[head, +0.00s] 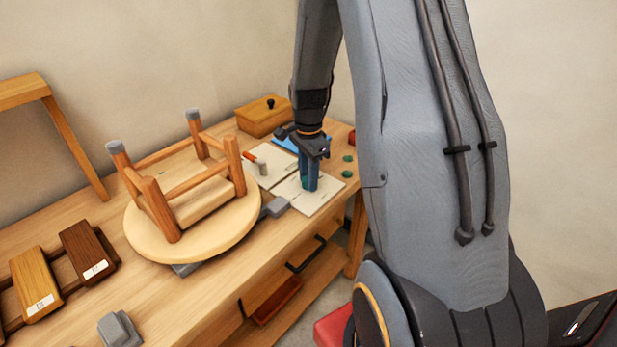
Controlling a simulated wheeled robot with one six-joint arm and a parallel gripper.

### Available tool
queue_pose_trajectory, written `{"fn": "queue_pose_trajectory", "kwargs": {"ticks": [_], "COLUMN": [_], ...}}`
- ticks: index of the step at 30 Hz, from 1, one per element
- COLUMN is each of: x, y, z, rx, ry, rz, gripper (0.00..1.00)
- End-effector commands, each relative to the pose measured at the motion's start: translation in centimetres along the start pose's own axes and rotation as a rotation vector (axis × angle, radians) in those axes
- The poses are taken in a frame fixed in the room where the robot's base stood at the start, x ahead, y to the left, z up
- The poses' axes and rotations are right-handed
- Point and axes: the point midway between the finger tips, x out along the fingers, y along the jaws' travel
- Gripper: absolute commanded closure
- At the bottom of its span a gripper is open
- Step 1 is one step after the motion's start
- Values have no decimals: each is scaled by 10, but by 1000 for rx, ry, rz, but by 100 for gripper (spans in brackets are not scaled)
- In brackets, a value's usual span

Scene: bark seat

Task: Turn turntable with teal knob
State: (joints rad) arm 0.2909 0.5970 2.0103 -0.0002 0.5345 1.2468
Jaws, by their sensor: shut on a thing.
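My gripper (308,187) points down over a pale plate (318,203) to the right of the turntable. It is shut on a small teal thing (304,182), which appears to be the teal knob; the fingers hide most of it. A small grey block (275,207) sits between the turntable's edge and the plate.
A wooden box with a black knob (264,114) stands at the back. Another pale plate (270,163) lies behind my gripper. Two wooden blocks (35,285) and a grey piece (119,330) are at the left. Drawer handles (306,256) stick out in front.

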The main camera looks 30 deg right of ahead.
Motion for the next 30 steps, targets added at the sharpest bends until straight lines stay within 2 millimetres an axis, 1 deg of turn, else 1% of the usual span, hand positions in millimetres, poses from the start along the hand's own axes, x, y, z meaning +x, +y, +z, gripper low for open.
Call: {"fn": "queue_pose_trajectory", "kwargs": {"ticks": [4,5,7,8,16,19,23,30], "x": [-1,-1,-1,-1,-1,-5,-19,-55], "y": [-1,-1,-1,0,0,-1,-2,-2], "z": [0,0,0,0,0,0,0,0], "rx": [-1,-1,-1,-1,-1,-1,-1,-1], "ry": [0,0,0,0,0,0,1,1], "rz": [-1,-1,-1,-1,-1,-2,-4,-5], "gripper": [93,65,53,52,52,52,52,52]}}
